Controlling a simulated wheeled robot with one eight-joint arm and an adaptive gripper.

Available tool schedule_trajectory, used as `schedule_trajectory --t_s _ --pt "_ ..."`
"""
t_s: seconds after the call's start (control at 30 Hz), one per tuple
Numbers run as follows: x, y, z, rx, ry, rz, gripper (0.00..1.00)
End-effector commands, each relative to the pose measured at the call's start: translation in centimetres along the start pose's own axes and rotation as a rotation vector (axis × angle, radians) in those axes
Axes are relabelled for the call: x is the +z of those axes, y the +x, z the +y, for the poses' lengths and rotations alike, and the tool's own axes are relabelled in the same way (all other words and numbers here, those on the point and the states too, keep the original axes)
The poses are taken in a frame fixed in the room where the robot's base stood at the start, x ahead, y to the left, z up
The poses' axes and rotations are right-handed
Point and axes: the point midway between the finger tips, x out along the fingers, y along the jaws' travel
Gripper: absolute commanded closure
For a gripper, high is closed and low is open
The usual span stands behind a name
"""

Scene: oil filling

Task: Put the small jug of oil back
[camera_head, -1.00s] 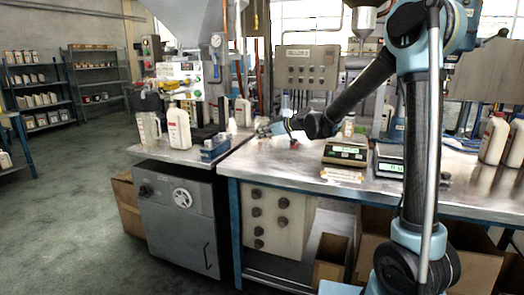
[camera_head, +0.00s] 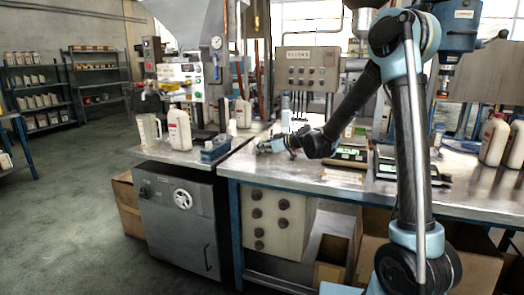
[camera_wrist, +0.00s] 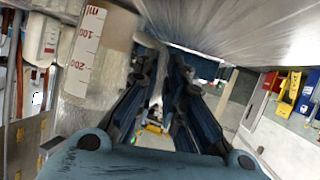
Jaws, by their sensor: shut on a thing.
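A clear measuring jug with a red ml scale (camera_wrist: 86,50) is close up at the upper left of the wrist view, right beside my fingers. My gripper (camera_wrist: 165,68) is shut on this small jug, seemingly at its handle; the exact contact is partly hidden by the fingers. In the head view my gripper (camera_head: 264,147) is low over the left end of the steel bench. The held jug is too small there to make out clearly. Another clear jug with a handle (camera_head: 148,131) stands on the machine's side table, left of a white bottle (camera_head: 179,131).
A small blue block-like item (camera_head: 214,149) is on the side table. A control box (camera_head: 306,70) stands behind.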

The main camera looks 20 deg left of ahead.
Motion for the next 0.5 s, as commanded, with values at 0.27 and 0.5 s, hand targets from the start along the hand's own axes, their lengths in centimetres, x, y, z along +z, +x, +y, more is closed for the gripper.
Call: schedule_trajectory --t_s 0.27,0.5 --pt "0.02 0.04 -0.04 0.0 0.0 0.0 0.69" --pt "-0.15 -0.09 -0.04 0.0 0.0 0.0 0.69"
